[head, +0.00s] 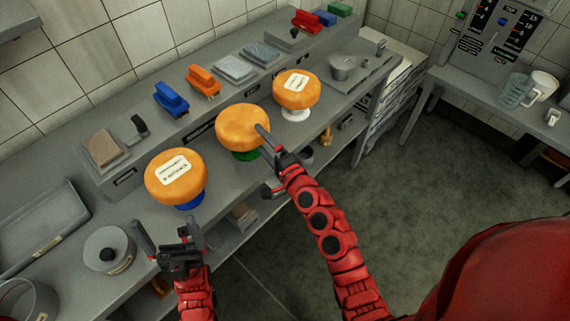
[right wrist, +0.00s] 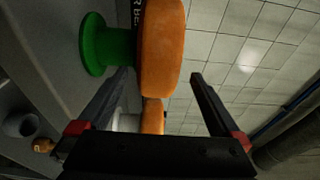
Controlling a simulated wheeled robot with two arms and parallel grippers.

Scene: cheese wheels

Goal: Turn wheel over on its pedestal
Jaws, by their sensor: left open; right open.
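Three orange cheese wheels stand on pedestals on the grey bench. The middle wheel (head: 241,126) sits on a green pedestal (head: 245,155) and shows a plain top without a label. The left wheel (head: 172,187) on blue and the right wheel (head: 296,84) on white show labels on top. My right gripper (head: 263,158) is open at the middle wheel's near right side. In the right wrist view, the middle wheel (right wrist: 162,45) and green pedestal (right wrist: 97,45) show ahead of its spread fingers; contact cannot be told. My left gripper (head: 167,228) is open and empty before the left wheel.
A lidded pot (head: 108,252) and a grey tray (head: 40,228) are at the bench's left. A lower shelf runs under the bench; floor is clear at right.

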